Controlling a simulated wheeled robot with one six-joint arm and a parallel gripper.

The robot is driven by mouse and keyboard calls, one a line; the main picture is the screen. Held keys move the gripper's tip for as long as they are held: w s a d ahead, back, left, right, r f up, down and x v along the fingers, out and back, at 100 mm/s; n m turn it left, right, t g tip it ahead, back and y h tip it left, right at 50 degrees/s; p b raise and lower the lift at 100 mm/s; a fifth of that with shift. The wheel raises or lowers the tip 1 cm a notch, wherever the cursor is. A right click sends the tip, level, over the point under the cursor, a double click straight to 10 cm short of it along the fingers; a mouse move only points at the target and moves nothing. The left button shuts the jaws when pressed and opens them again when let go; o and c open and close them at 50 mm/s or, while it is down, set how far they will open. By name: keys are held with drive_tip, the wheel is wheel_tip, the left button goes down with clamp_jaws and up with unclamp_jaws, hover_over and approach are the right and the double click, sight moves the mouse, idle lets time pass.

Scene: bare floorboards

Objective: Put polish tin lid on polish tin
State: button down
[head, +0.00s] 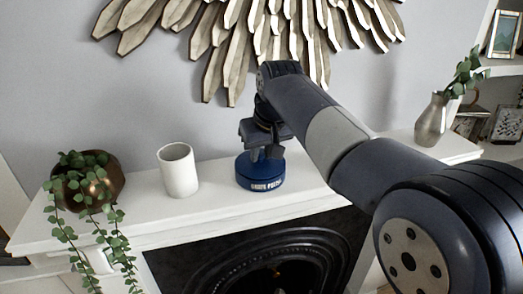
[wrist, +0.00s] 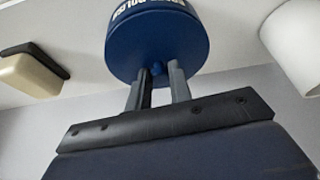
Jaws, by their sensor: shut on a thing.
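The dark blue polish tin (head: 261,181), with white lettering on its side, stands upright on the white mantel. The blue polish tin lid (head: 246,162) shows as the flat top of the tin. In the wrist view the round blue lid (wrist: 185,50) has a small knob (wrist: 159,69) at its centre. My gripper (head: 264,155) points down from above and is shut on that knob; its fingertips also show in the wrist view (wrist: 160,72). Lid and tin look lined up, with no gap visible. I cannot tell whether the lid is fully seated.
A white cup (head: 179,171) stands left of the tin, with a trailing plant in a brown pot (head: 103,185) further left. A metal vase (head: 432,122) stands at the far right. A cream and black object (wrist: 30,72) lies near the tin in the wrist view. The mantel's front edge is close.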

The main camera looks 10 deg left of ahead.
drive_tip(key=shift+f, duration=0.25)
drive_tip(key=c, duration=1.2)
unclamp_jaws()
wheel_tip(320, 180, up, 3)
drive_tip(key=shift+f+p, duration=0.1)
drive_tip(key=shift+p, duration=1.15)
drive_tip(key=shift+r+p, duration=0.4)
drive_tip(key=shift+r, duration=1.75)
wheel_tip(320, 180, down, 6)
drive_tip(key=shift+r+b, duration=0.2)
drive_tip(key=shift+b, duration=0.75)
drive_tip(key=shift+f+b, duration=0.75)
drive_tip(key=shift+b, duration=0.05)
